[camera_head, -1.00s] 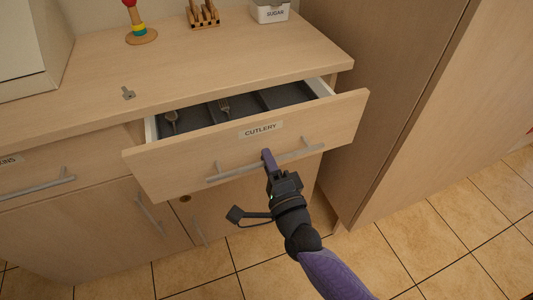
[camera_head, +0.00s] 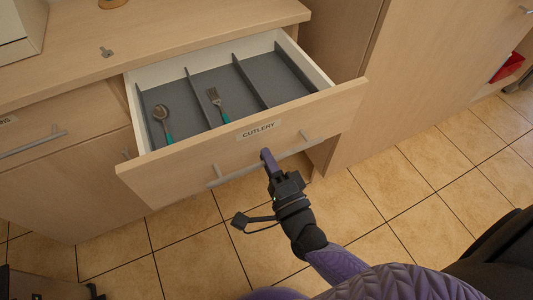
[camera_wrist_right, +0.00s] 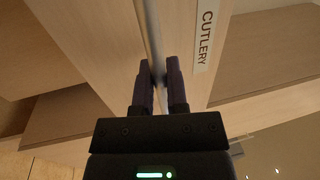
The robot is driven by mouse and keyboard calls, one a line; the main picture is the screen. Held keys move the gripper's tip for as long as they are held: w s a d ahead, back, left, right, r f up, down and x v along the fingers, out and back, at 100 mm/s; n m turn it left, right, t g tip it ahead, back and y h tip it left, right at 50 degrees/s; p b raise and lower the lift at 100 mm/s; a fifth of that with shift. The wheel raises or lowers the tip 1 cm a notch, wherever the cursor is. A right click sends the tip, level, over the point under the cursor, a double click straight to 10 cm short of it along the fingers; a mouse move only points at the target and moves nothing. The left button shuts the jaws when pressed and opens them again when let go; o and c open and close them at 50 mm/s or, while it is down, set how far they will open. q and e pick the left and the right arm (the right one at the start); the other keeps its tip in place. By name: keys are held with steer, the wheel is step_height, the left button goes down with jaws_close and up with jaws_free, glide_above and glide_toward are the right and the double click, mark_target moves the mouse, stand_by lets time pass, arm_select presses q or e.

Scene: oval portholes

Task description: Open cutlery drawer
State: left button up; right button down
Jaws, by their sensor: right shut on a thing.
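The cutlery drawer (camera_head: 253,140) is pulled well out of the cabinet, with its CUTLERY label (camera_head: 257,131) on the front. Inside, grey compartments hold a spoon (camera_head: 162,117) and a fork (camera_head: 216,101), both with teal handles. My right gripper (camera_head: 267,155) is shut on the drawer's bar handle (camera_head: 236,176) near its middle. In the right wrist view the two fingers (camera_wrist_right: 159,82) lie on either side of the handle (camera_wrist_right: 152,35), beside the label. My left gripper is not in view.
The countertop (camera_head: 190,35) above carries a small metal piece (camera_head: 106,51). Another drawer (camera_head: 58,125) with a bar handle is shut at the left. A tall cabinet (camera_head: 350,60) stands to the right. Tiled floor (camera_head: 400,190) is open in front.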

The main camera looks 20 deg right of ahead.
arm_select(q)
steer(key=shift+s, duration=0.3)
arm_select(e)
steer(key=c, duration=0.7)
jaws_free()
steer(key=shift+s, duration=0.1)
arm_select(q)
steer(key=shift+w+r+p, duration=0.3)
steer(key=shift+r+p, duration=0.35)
steer(key=shift+p, duration=0.05)
arm_select(e)
steer(key=s, duration=0.3)
steer(key=s+f, duration=0.1)
steer(key=s, duration=0.2)
steer(key=s+f, duration=0.1)
steer(key=s, duration=0.2)
steer(key=shift+s+d, duration=0.15)
steer(key=shift+s, duration=0.15)
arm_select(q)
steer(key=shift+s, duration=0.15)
